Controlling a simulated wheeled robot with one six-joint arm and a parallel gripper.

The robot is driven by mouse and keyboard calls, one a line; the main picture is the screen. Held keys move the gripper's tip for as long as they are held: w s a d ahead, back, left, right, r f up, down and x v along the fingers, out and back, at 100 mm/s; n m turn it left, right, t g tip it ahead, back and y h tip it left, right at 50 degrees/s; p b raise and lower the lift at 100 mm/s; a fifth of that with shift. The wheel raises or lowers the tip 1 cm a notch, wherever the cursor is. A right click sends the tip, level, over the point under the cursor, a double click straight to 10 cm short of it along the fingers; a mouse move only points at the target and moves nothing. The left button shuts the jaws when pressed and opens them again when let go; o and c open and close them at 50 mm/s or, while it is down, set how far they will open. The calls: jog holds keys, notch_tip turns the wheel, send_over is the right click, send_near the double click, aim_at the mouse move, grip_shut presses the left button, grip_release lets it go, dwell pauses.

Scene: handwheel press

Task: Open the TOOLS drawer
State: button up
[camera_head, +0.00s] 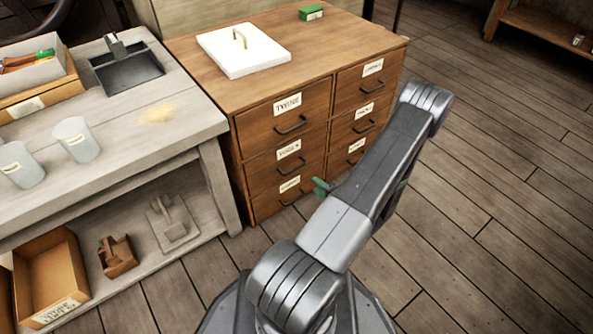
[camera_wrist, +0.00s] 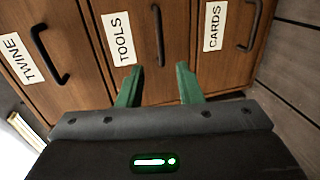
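The TOOLS drawer (camera_wrist: 130,45) is the middle one of three in the wrist view, brown wood with a white label and a black bar handle (camera_wrist: 159,35). TWINE is on its left and CARDS on its right. In the head view it appears to be the middle drawer of the cabinet's left column (camera_head: 270,163); its label is too blurred there to read surely. It looks shut. My gripper (camera_wrist: 160,68) is open and empty, its green fingers apart, one either side of the handle's line and short of it. In the head view, my arm hides most of the gripper (camera_head: 320,187).
The cabinet (camera_head: 190,60) bears a white lid-like slab (camera_head: 243,55) and a green box (camera_head: 311,13). A grey workbench (camera_head: 195,120) adjoins its left side, with white cups (camera_head: 76,139) on it.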

jog(key=b+x, duration=0.3)
jog(key=x, duration=0.9)
jog(key=shift+b, duration=0.3)
jog(key=shift+a, duration=0.1)
jog(key=shift+c, duration=0.3)
grip_shut()
